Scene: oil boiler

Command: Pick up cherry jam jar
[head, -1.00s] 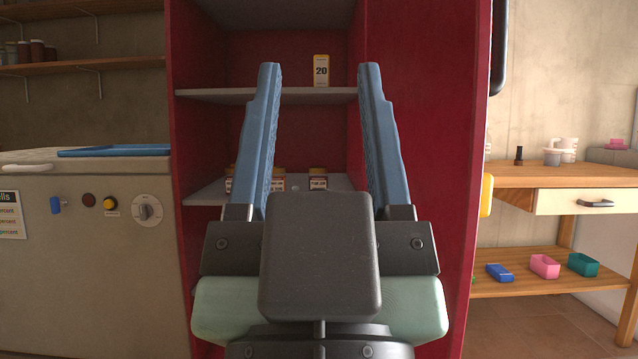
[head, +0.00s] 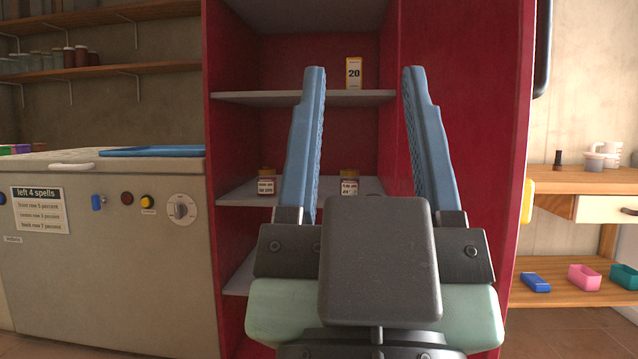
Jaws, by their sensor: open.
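My gripper (head: 364,70) is open and empty, its two blue fingers pointing up in the picture in front of a red cabinet. Two small jars with dark contents, tan lids and white labels show on the cabinet's middle shelf. One jar (head: 349,184) appears between my fingers; the other jar (head: 267,182) is left of my left finger. The labels are too small to tell which jar is cherry jam. My left finger covers part of the shelf between them. My gripper touches neither jar.
The red cabinet (head: 465,130) is open-fronted, with walls on both sides. A yellow box marked 20 (head: 354,74) stands on the upper shelf (head: 250,97). A grey machine (head: 120,270) with knobs stands left. A wooden table (head: 570,181) stands right.

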